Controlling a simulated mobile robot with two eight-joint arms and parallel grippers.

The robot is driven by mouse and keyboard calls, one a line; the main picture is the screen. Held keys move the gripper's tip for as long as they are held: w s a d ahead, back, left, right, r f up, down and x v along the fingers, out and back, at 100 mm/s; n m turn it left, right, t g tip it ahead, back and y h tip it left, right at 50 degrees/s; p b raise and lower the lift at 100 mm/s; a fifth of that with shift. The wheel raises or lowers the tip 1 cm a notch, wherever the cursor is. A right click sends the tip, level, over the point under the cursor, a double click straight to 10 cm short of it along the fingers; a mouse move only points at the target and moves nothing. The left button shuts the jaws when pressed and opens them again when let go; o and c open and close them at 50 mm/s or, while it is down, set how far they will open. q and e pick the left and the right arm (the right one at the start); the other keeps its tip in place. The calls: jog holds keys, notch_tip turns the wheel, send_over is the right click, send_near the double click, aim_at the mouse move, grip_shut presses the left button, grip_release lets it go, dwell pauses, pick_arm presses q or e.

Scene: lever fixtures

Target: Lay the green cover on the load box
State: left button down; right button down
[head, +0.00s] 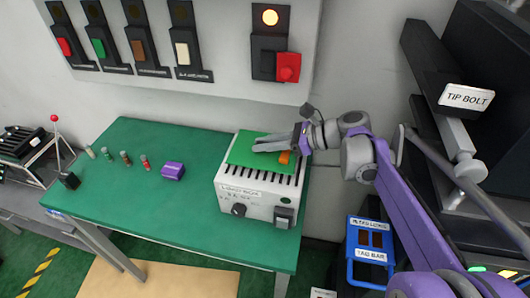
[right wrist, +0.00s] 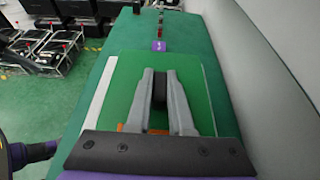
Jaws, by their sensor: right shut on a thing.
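The load box (head: 255,204) is a white box with a slotted top, a knob and a dark socket on its front, on the green table. The green cover (head: 243,150) is a flat plate with an orange part (head: 285,157). It lies over the rear of the box top, with the front slots showing; I cannot tell whether it touches. My right gripper (head: 258,146) is above the cover and shut on it. In the right wrist view the cover (right wrist: 120,97) spreads beneath the fingers (right wrist: 160,80), with a white box edge (right wrist: 98,105) at its left.
The green table (head: 160,215) also holds a purple block (head: 173,170) and several small coloured cylinders left of the box. A wall panel (head: 200,85) with switches hangs behind. A blue-framed caddy (head: 368,250) stands right of the table. The table's left front is clear.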

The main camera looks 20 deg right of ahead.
aim_at(291, 154)
jog(key=shift+f, duration=1.55)
jog(key=shift+f, duration=0.15)
jog(key=c, duration=0.8)
grip_release()
jog(key=shift+r, duration=0.35)
jog(key=v, duration=0.7)
jog(key=shift+s+d, duration=0.15)
jog(key=shift+d, duration=0.05)
